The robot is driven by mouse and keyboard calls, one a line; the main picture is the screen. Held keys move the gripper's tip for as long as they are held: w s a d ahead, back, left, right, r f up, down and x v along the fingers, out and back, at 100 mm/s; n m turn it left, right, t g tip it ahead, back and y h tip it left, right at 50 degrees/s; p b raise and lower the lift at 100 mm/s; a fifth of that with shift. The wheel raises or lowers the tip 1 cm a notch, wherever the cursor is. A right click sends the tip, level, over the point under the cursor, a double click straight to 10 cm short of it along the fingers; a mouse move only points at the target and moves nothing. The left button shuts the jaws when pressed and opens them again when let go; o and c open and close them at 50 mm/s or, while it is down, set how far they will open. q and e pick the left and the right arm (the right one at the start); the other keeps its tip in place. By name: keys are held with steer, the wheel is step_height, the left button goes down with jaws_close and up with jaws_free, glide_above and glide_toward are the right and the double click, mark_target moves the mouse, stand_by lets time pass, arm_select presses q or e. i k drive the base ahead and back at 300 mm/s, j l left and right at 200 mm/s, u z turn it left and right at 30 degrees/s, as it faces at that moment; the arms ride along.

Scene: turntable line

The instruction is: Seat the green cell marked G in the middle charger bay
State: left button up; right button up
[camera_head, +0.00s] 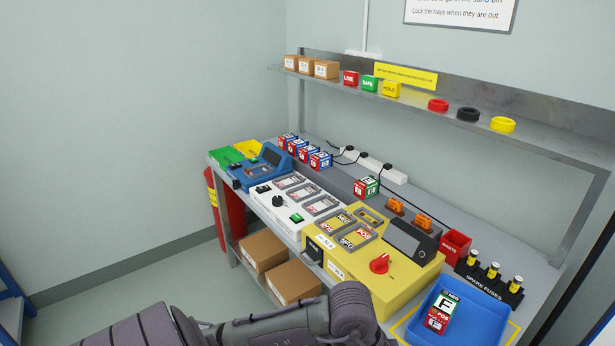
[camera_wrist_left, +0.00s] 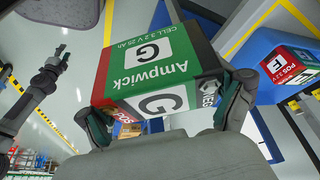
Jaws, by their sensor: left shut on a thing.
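My left gripper (camera_wrist_left: 175,115) is shut on the green cell marked G (camera_wrist_left: 150,65), a box with green, white, black and red faces, in the left wrist view. The fingers grip its two sides, and it is clear of any surface. In the head view my left arm crosses the bottom edge; its gripper and the cell are out of frame. The white charger (camera_head: 266,200) stands mid-bench with a row of three framed bays; the middle bay (camera_head: 305,194) looks empty. My right gripper (camera_wrist_left: 38,68) appears at the left of the left wrist view, fingers spread and empty.
A blue unit (camera_head: 250,172) stands left of the charger, a yellow unit (camera_head: 400,283) with a red knob to its right. A blue tray (camera_head: 475,317) holds a cell marked F (camera_head: 440,312). Several cells (camera_head: 305,153) and another cell (camera_head: 366,188) stand behind. A shelf (camera_head: 400,105) overhangs the back.

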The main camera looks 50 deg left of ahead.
mark_target(301, 195)
steer(key=i+j, duration=0.1)
steer(key=j, duration=3.35)
steer(key=i, duration=0.5)
